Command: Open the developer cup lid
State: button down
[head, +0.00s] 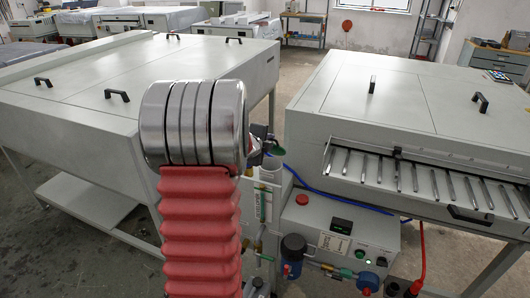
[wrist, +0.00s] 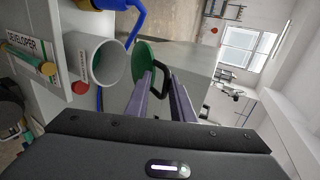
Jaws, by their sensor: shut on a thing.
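The developer cup (wrist: 97,62) is a pale grey cylinder with its mouth uncovered, left of centre in the wrist view. Its green lid (wrist: 144,64) is off the mouth, with a visible gap between them. My gripper (wrist: 163,76) is shut on the lid, its two fingers reaching the lid's edge; the exact contact is hard to see. In the head view, the green lid (head: 277,151) shows just above the pale cup (head: 270,172), beside my gripper (head: 264,141). My arm hides part of the cup there.
A DEVELOPER label (wrist: 29,42) is beside the cup. A blue hose (wrist: 136,22) passes close by. A control box (head: 335,235) and a plate machine (head: 390,120) stand right. A large grey machine (head: 80,85) stands left. Open floor shows between the machines.

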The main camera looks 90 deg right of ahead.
jog(key=d, duration=0.1)
jog(key=s+d+r, duration=0.1)
jog(key=d, duration=0.1)
jog(key=s+d+r, duration=0.1)
jog(key=d, duration=0.1)
jog(key=shift+s+d+f, duration=0.25)
jog(key=shift+d, duration=0.3)
jog(key=c, duration=1.9)
grip_release()
jog(key=shift+v, duration=0.8)
jog(key=r+v, duration=0.1)
jog(key=v, duration=1.1)
jog(key=shift+w+d, duration=0.1)
